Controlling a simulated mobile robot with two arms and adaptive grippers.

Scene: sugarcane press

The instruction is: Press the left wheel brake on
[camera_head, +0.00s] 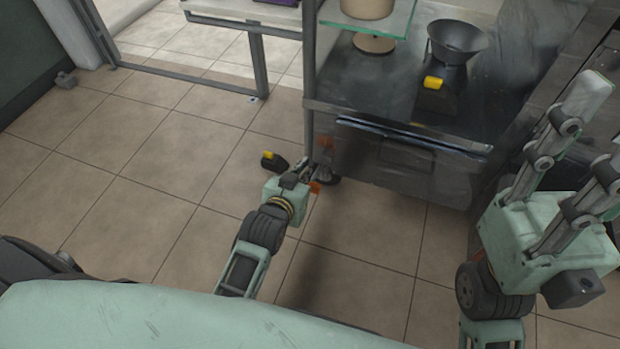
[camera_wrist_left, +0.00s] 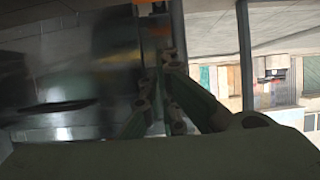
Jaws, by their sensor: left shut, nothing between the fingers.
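My left gripper (camera_head: 304,172) is low beside the front left leg of the metal cart (camera_head: 385,160). Its fingers are together with nothing between them; the wrist view shows them meeting (camera_wrist_left: 168,78). A dark wheel (camera_head: 327,175) sits at the foot of that leg, just right of the fingertips. A small orange part (camera_head: 314,187), likely the brake lever, shows beside it, partly hidden by the gripper. An orange patch (camera_wrist_left: 152,4) shows at the top of the wrist view, beyond the fingertips. I cannot tell whether they touch it. My right gripper (camera_head: 597,135) is raised at right, fingers apart.
A black object with a yellow patch (camera_head: 274,161) is on the floor just left of my left gripper. A dark funnel-topped device (camera_head: 447,65) stands on the cart, near a glass shelf (camera_head: 375,18). The tiled floor (camera_head: 150,160) at left is clear.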

